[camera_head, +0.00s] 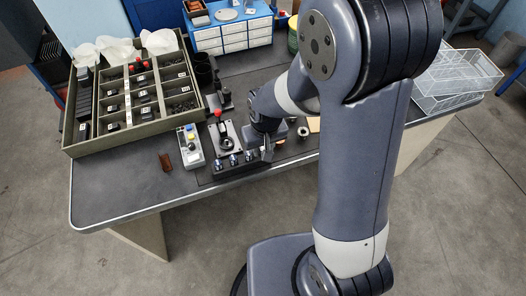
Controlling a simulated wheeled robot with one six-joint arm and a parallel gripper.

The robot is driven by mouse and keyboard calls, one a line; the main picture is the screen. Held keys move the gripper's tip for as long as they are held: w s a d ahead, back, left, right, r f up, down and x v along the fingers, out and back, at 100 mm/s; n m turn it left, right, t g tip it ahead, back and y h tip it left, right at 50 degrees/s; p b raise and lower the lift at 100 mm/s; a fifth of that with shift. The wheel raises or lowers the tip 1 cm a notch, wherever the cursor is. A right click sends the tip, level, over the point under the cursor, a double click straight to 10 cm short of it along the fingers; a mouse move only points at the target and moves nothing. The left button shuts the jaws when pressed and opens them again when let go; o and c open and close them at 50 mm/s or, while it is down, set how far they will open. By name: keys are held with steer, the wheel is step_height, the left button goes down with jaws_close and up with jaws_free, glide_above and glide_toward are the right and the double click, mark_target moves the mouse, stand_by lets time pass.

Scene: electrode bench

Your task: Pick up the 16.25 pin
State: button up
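A dark block (226,170) near the front edge of the bench holds a row of small pins with pale bluish tops. I can make out a left pin (219,163), a middle pin (233,160) and a right pin (249,156). No size marks can be read, so I cannot tell which is the 16.25 pin. My gripper (267,151) points down at the right end of the block, close to it. It is dark and small in this view, and its fingers blend with the block. I cannot tell whether it is open, or whether it touches a pin.
A red-knobbed lever device (222,135) stands behind the block, and a grey control box (190,147) to its left. A brown angled piece (166,162) lies further left. A large compartment tray (136,133) fills the back left. A wire basket (455,80) sits at the right.

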jaws_close()
steer(key=shift+r, duration=0.1)
stand_by(0.3)
step_height(320, 180, up, 10)
stand_by(0.5)
